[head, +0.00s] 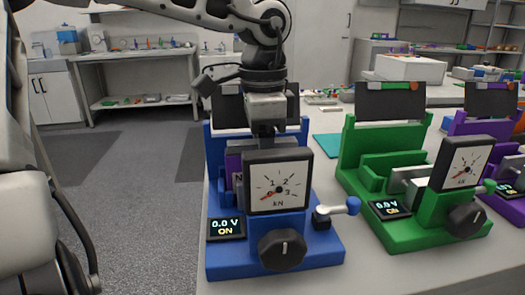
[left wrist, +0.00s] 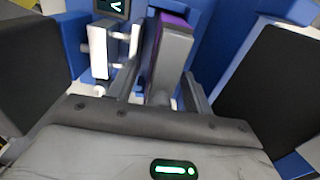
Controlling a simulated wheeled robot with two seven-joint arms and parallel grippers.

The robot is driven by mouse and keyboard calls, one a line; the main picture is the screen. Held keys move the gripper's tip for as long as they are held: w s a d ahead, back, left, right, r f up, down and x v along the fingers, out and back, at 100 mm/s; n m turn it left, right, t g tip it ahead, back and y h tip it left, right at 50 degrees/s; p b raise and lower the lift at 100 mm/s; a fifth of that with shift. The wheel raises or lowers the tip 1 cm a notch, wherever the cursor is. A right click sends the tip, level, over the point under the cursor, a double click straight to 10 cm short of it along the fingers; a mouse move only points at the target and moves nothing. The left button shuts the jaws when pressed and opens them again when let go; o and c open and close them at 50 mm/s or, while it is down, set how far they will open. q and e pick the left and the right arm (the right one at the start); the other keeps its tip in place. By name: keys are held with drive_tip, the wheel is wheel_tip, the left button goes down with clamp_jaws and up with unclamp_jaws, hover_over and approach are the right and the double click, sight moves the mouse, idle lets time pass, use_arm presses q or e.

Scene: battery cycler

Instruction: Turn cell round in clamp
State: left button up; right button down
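The blue clamp (head: 215,262) stands on the near bench, with a round-needle kN gauge (head: 279,182), a black knob (head: 282,249) and a small display (head: 226,228) reading 0.0 V ON. A purple and grey cell (head: 234,163) stands in it behind the gauge, partly hidden. My left gripper (head: 266,135) points down over the clamp; its fingertips are hidden behind the gauge. In the left wrist view the cell (left wrist: 172,55) lies between the two fingers, with a gap showing on its left side, so the gripper looks open around it. My right gripper is not in view.
A green clamp (head: 375,181) with its own gauge stands to the right, and a purple clamp (head: 467,124) beyond it. A blue-tipped lever (head: 338,209) sticks out at the blue clamp's right. Bare bench shows between the blue and green clamps.

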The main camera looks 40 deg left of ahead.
use_arm(q)
drive_tip(key=shift+r, duration=0.25)
wheel_tip(320, 180, up, 16)
drive_tip(key=p, duration=0.2)
drive_tip(key=shift+f+p, duration=0.25)
drive_tip(key=shift+p, duration=0.1)
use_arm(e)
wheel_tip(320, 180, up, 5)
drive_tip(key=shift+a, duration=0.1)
use_arm(q)
drive_tip(key=shift+s, duration=0.1)
idle(0.7)
